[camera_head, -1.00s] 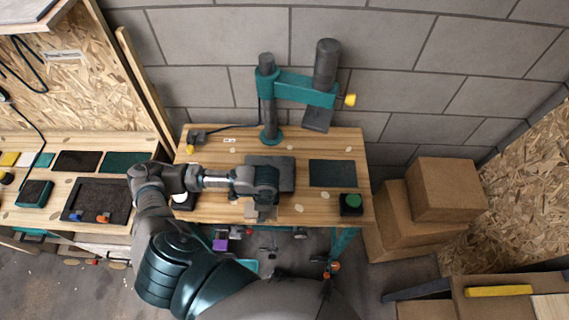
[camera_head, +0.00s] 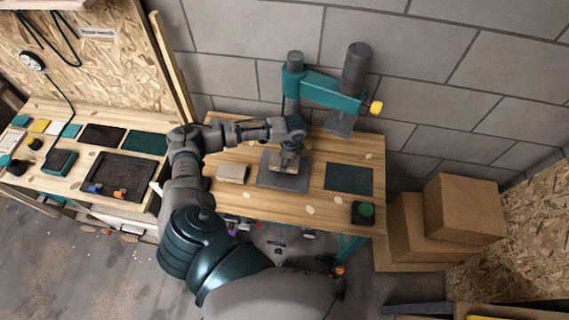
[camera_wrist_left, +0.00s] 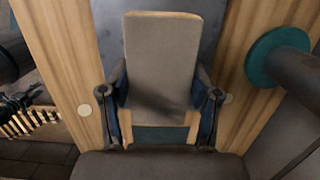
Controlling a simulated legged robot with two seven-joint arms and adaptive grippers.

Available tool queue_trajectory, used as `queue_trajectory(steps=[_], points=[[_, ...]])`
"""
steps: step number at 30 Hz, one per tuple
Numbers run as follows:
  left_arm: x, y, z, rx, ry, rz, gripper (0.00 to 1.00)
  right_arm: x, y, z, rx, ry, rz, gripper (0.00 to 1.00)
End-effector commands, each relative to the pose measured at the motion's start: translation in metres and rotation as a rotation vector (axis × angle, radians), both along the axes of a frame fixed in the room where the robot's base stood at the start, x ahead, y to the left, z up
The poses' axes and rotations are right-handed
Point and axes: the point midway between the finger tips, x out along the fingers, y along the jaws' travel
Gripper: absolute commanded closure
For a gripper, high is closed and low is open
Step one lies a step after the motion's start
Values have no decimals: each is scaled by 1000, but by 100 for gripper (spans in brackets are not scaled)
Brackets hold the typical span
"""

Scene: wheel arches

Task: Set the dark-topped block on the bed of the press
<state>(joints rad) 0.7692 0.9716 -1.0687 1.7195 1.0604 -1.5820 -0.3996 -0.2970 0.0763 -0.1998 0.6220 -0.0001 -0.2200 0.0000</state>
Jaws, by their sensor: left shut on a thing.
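My left gripper (camera_head: 287,163) is over the dark flat bed (camera_head: 284,184) of the press and is shut on a wooden block (camera_head: 274,160). In the left wrist view the block (camera_wrist_left: 160,62) shows a dark grey-brown top and pale wood edges, between the two fingers of the gripper (camera_wrist_left: 161,110). The bed (camera_wrist_left: 205,15) shows beyond the block there. I cannot tell whether the block touches the bed. The press (camera_head: 325,90) has a teal arm and dark cylinders and stands behind the bed. My right gripper is not in view.
Another block (camera_head: 232,173) lies on the wooden table left of the bed. The press's column base (camera_wrist_left: 272,58) is close to the gripper. Cardboard boxes (camera_head: 463,205) stand right of the table.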

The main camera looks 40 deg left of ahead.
Motion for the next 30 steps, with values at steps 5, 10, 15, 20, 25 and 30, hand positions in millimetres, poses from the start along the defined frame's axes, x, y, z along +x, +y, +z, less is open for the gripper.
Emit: queue_trajectory(steps=[5,10,15,20,25,30], points=[[-1,0,-26,2,3,-1,78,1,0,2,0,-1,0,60],[-1,1,-31,0,2,-2,78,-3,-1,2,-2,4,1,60],[-1,2,-32,-1,2,-1,33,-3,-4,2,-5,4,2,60],[-1,2,-32,-1,2,-1,13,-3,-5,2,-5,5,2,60],[-1,1,-32,0,2,-1,13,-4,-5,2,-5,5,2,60],[0,-1,-25,-1,0,-1,13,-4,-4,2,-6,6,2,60]])
